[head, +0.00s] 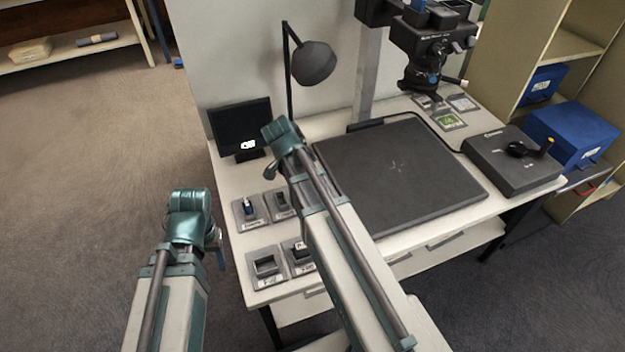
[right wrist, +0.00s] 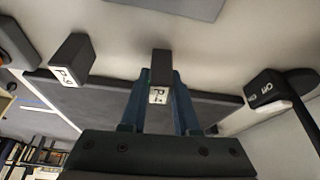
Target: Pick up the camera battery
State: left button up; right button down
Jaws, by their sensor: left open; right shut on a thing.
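In the right wrist view, my right gripper (right wrist: 158,98) is shut on a dark block-shaped battery (right wrist: 160,65) with a white label; the lettering is too small to read surely. A similar dark labelled block (right wrist: 70,62) is to its left, and another dark block (right wrist: 265,88) with a white part is at the right. In the head view, my right arm reaches over the table, and its fingers and the held battery are hidden or not clear. My left gripper (head: 221,258) is open and empty, beside the table's left edge; its fingers show only partly.
Several small grey holders stand at the table's left; the front left holder (head: 265,265) looks empty. A large dark board (head: 425,170) covers the middle. A monitor (head: 241,128), a lamp (head: 313,63), a grey flat box (head: 500,165) and a camera on a column (head: 430,45) stand around it.

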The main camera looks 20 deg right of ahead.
notch_tip(320, 180, up, 9)
jog(key=p, duration=0.8)
